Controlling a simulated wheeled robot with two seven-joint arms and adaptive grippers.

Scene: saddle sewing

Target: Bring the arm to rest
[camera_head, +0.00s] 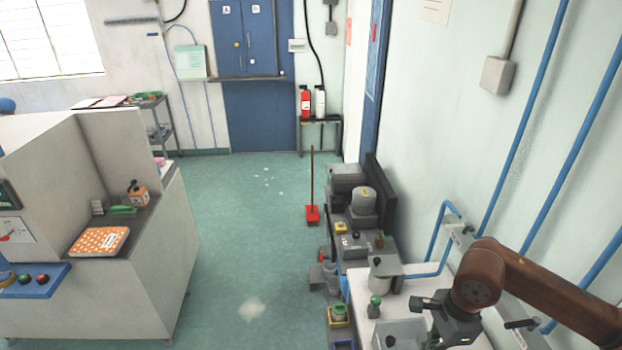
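My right arm comes in from the right as a brown, jointed limb, bent at the lower right. Its dark gripper (424,321) is over the white worktop (415,276) by the right wall. Its two fingers point left and appear spread apart, with nothing seen between them. A light grey box (399,333) lies just left of and below the fingers; I cannot tell whether they touch it. My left gripper is out of the picture.
Grey machines (363,206) stand along the right wall, with blue pipes (527,110) above the worktop. A pale cabinet (150,270) with an orange-patterned box (100,241) fills the left. The green floor (240,235) between is open, with a red broom (312,214) farther back.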

